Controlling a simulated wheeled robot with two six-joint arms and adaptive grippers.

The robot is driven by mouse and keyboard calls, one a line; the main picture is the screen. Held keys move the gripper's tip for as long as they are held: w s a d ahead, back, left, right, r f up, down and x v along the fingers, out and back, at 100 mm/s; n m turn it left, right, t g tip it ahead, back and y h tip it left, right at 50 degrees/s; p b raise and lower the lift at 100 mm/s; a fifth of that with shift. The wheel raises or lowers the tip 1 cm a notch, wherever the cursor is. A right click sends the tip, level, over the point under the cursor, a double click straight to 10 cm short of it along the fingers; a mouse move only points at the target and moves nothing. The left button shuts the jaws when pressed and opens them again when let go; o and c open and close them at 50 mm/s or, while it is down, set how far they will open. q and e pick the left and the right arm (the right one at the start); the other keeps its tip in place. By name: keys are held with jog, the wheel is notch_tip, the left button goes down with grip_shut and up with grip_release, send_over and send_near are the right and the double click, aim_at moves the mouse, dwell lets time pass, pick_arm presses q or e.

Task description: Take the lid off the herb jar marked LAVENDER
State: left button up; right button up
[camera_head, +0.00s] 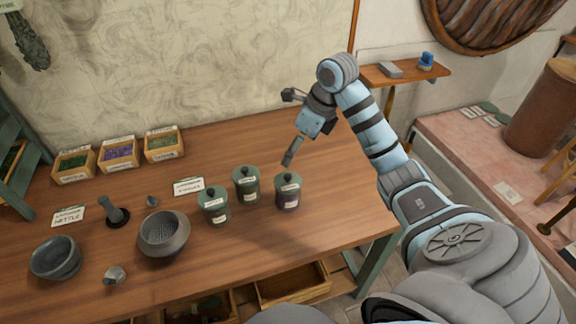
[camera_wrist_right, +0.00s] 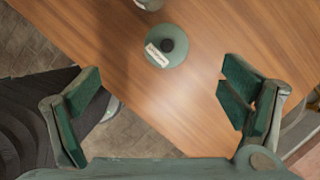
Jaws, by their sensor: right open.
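Three green-lidded herb jars stand together near the table's front edge. The right jar (camera_head: 288,192) has purple contents, fitting lavender, but its label is too small to read. Its dark-knobbed lid (camera_head: 288,180) is on. The left jar (camera_head: 214,208) and back jar (camera_head: 246,187) are also lidded. My right gripper (camera_head: 292,152) hangs above and behind the right jar, apart from it. In the right wrist view, the gripper (camera_wrist_right: 160,105) is open and empty, with a lidded jar (camera_wrist_right: 165,50) ahead of its fingers. My left gripper is out of view.
Wooden herb boxes (camera_head: 118,155) line the back. The table right of the jars is clear.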

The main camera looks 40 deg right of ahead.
aim_at(290, 176)
jog(key=b+x, duration=0.2)
jog(key=x, duration=0.1)
jog(key=b+x, duration=0.6)
jog(key=shift+s+d+f, duration=0.25)
jog(key=shift+s+f, duration=0.05)
jog(key=x, duration=0.2)
jog(key=d+x, duration=0.1)
jog(key=x, duration=0.1)
jog(key=shift+f, duration=0.45)
jog(key=c, duration=1.1)
